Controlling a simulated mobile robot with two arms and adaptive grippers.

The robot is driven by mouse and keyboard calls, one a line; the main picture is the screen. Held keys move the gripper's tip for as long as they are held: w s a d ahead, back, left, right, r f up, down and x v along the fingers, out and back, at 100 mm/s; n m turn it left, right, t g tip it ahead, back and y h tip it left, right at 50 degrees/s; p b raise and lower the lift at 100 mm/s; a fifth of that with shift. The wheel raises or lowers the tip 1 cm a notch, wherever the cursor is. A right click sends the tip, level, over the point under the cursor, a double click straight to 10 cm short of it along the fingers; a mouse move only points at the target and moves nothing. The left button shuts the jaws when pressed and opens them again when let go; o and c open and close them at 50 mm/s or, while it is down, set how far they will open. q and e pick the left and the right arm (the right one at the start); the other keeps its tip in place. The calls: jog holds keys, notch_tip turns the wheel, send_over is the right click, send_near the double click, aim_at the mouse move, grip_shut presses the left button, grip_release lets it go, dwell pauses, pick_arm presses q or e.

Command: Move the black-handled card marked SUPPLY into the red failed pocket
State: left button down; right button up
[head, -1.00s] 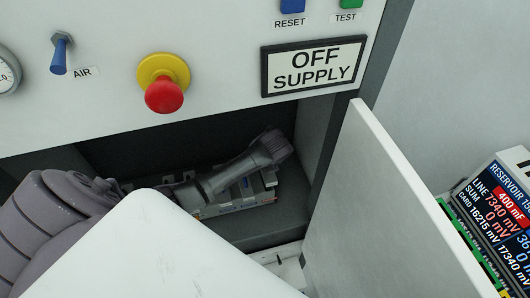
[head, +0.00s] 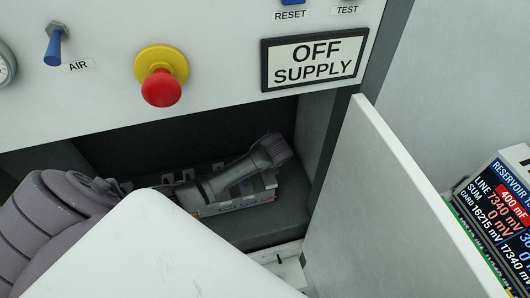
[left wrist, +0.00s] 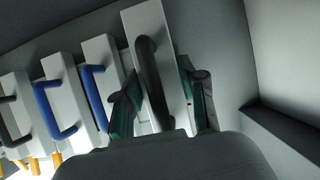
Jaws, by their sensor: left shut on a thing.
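My left gripper (left wrist: 160,100) is shut on a pale card (left wrist: 146,24) with a black handle (left wrist: 150,82); one finger is on each side of it. No SUPPLY marking can be read on the card. In the head view my left arm reaches into the dark bay, with the grey end of the arm (head: 262,155) over the row of cards; the fingertips cannot be made out there. The red failed pocket cannot be seen in any view. My right gripper is not in view.
Blue-handled cards (left wrist: 54,110) stand left of the held card, with another black handle (left wrist: 10,120) at the far left. The bay's side wall is close on the right. An open white door (head: 375,215) stands right of the bay. A sign (head: 314,60) reads OFF SUPPLY.

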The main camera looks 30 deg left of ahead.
pick_arm(q)
jog(key=shift+f+b, duration=0.75)
jog(key=shift+f, duration=0.85)
jog(key=c, duration=0.6)
grip_release()
jog(key=v, duration=1.2)
